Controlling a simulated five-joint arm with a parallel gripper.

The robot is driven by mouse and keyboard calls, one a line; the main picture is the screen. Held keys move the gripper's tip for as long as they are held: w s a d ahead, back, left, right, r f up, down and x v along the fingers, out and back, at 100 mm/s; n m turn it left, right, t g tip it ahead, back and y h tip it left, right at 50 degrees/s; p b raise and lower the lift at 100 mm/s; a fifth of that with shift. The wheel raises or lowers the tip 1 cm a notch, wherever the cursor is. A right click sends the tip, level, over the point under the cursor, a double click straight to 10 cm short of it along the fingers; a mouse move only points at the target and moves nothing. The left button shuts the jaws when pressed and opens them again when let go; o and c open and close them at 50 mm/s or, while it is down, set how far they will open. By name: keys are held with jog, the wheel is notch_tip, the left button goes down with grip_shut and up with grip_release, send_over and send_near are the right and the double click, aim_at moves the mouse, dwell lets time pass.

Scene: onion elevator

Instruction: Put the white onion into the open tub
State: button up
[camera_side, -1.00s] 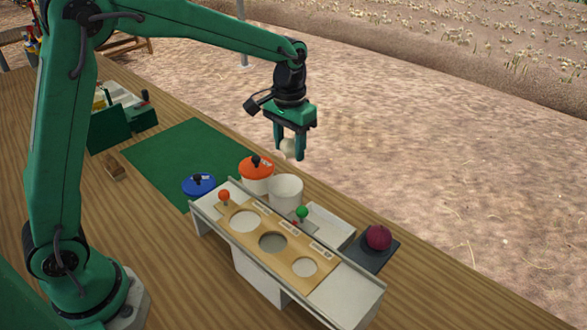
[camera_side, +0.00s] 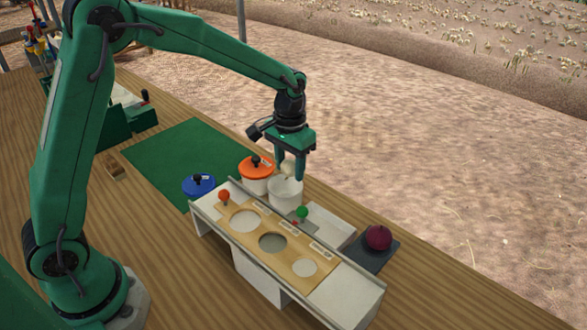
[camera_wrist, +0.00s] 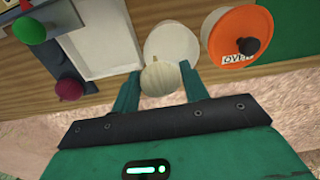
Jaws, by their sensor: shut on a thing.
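The white onion (camera_wrist: 161,77) is pale and round and sits between the fingers of my gripper (camera_wrist: 160,92) in the wrist view. My gripper is shut on it. In the side view my gripper (camera_side: 288,172) points down, with the onion (camera_side: 287,168) partly hidden by the fingers. The open tub (camera_side: 286,195) is white and round, with no lid. The onion is just above the tub's rim in the side view. In the wrist view the tub (camera_wrist: 170,38) shows behind the onion, which overlaps its near edge.
An orange-lidded tub (camera_side: 256,170) stands just left of the open tub. A blue-lidded tub (camera_side: 199,184) is further left. A rack with round holes (camera_side: 272,242) stands in front. A white tray (camera_side: 328,224) and a purple onion (camera_side: 378,237) on a dark pad are to the right.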

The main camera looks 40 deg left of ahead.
aim_at(289, 161)
jog(key=shift+f, duration=0.1)
jog(key=o, duration=1.1)
jog(key=shift+c, duration=0.2)
jog(key=shift+r, duration=3.85)
